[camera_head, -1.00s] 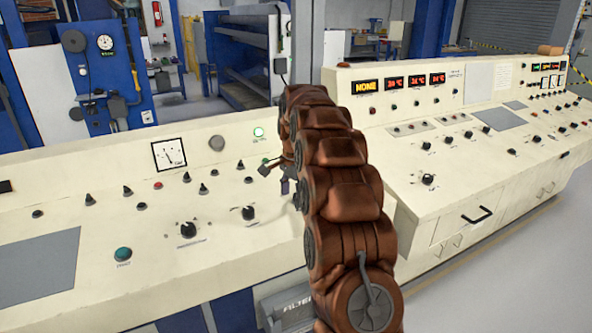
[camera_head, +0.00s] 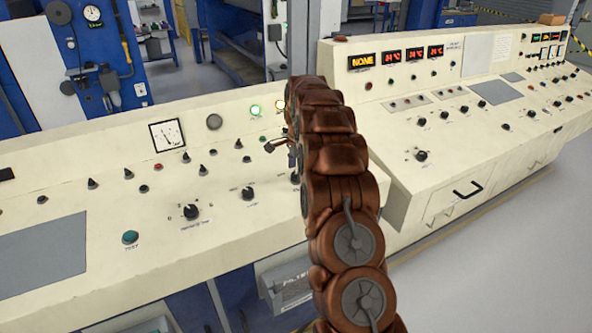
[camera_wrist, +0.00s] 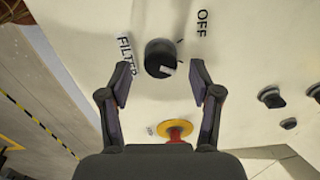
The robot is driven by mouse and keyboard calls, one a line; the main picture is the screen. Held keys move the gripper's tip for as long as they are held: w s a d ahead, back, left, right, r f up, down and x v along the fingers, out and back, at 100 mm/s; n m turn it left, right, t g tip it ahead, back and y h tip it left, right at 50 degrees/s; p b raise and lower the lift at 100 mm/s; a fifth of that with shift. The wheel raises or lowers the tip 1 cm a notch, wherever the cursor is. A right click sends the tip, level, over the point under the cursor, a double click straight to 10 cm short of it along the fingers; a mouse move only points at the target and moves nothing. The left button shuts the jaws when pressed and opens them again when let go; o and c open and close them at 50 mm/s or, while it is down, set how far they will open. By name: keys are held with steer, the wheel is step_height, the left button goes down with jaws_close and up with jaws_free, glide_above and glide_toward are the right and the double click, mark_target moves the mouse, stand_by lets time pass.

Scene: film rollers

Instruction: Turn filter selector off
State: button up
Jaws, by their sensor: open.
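The filter selector (camera_wrist: 160,58) is a round black knob on the cream panel in the wrist view. FILTER is printed to its left and OFF to its upper right. A pale mark on the knob's face lies toward its lower right side, not toward OFF. My gripper (camera_wrist: 163,78) is open, one finger on each side just below the knob, and no contact shows. In the head view my gripper (camera_head: 281,148) is small and partly hidden by my brown arm, above the panel. I cannot clearly pick out the selector there.
A red button with a yellow ring (camera_wrist: 175,131) sits below the knob, between the finger bases. Black knobs (camera_wrist: 271,97) lie to the right. In the head view, the left console carries a dial gauge (camera_head: 167,135), several knobs and a teal button (camera_head: 130,237).

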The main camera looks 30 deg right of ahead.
steer(key=shift+w+f, duration=0.15)
steer(key=shift+f, duration=0.65)
steer(key=c, duration=1.1)
